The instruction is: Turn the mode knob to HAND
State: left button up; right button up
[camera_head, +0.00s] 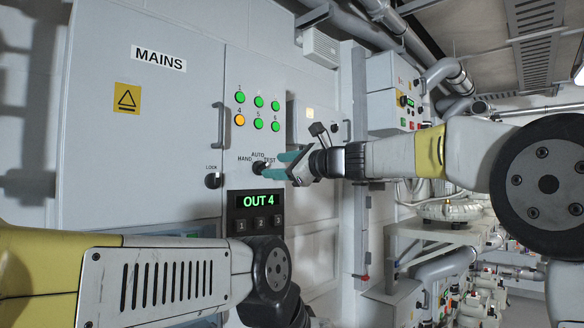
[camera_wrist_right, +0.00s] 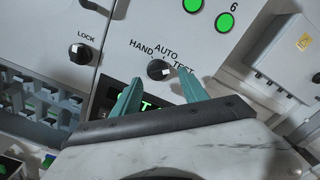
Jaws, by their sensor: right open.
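The mode knob (camera_head: 259,169) is a small dark knob on the grey cabinet, below the HAND, AUTO and TEST labels. In the right wrist view the knob (camera_wrist_right: 157,69) shows a pale mark on its right side, the TEST side. My right gripper (camera_head: 281,165) is open, its teal fingers pointing at the panel from the right. In the wrist view the fingertips (camera_wrist_right: 162,75) lie to either side of the knob in the picture, with nothing held. Whether they touch it cannot be told. My left arm crosses the lower left; its gripper is not visible.
A LOCK knob (camera_head: 213,180) sits left of the mode knob. Indicator lamps (camera_head: 258,111) are above, one of them amber and the others green. A display (camera_head: 258,201) reading OUT 4 has numbered buttons below. A vertical handle (camera_head: 218,125) sticks out nearby.

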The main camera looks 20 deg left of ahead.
aim_at(265, 165)
jog(key=x, duration=0.4)
jog(key=shift+r, duration=0.1)
grip_shut()
